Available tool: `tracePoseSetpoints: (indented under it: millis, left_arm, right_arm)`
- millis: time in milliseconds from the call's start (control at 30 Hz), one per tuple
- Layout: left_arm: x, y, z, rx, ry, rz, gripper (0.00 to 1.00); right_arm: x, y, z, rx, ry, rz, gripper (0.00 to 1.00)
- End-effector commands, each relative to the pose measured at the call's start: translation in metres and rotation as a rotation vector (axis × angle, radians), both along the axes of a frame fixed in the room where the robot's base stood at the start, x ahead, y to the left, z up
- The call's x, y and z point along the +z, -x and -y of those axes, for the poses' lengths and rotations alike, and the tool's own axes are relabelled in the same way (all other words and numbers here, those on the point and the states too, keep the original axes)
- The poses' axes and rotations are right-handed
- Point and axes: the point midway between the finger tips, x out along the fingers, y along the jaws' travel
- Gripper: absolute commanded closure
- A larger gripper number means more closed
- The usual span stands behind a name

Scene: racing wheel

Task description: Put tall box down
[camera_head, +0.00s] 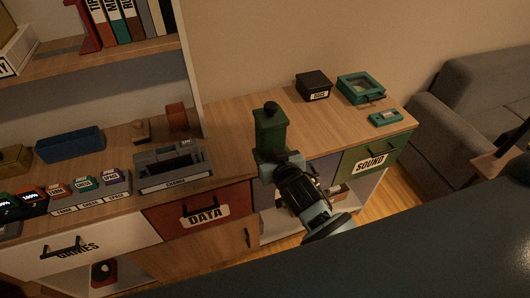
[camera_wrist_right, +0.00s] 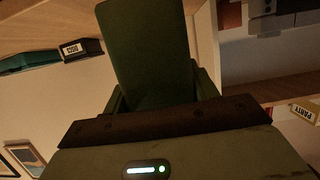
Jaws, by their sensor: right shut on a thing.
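The tall box (camera_head: 270,132) is dark green with a dark knob on top. It stands upright over the front part of the wooden cabinet top (camera_head: 325,120), right of the grey charger tray. My right gripper (camera_head: 268,158) is shut on its lower part. In the right wrist view the green box (camera_wrist_right: 150,50) fills the upper middle between the fingers. I cannot tell whether its base touches the wood. My left gripper is not in view.
A black box (camera_head: 314,86), a teal case (camera_head: 361,88) and a small teal device (camera_head: 386,118) stand at the right. The grey charger tray (camera_head: 174,170) is at the left. Bare wood lies between. A shelf upright (camera_head: 190,60) rises at the left.

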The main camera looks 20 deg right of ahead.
Motion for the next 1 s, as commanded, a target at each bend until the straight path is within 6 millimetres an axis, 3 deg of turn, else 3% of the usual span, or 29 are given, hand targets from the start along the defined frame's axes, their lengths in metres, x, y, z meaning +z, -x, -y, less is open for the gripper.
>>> tracePoseSetpoints:
  millis: [167,500,700,1000]
  left_arm:
    - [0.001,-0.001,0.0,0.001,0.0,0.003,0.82]
    - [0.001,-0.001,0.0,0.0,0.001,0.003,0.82]
    - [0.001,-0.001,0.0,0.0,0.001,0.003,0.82]
    - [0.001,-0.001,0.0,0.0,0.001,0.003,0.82]
  right_arm:
    - [0.034,0.006,0.015,-0.024,-0.002,0.014,0.74]
    - [0.104,0.038,0.045,-0.055,-0.001,0.011,0.74]
    - [0.117,0.047,0.049,-0.056,-0.001,0.007,0.74]
    - [0.117,0.048,0.049,-0.056,-0.001,0.006,0.74]
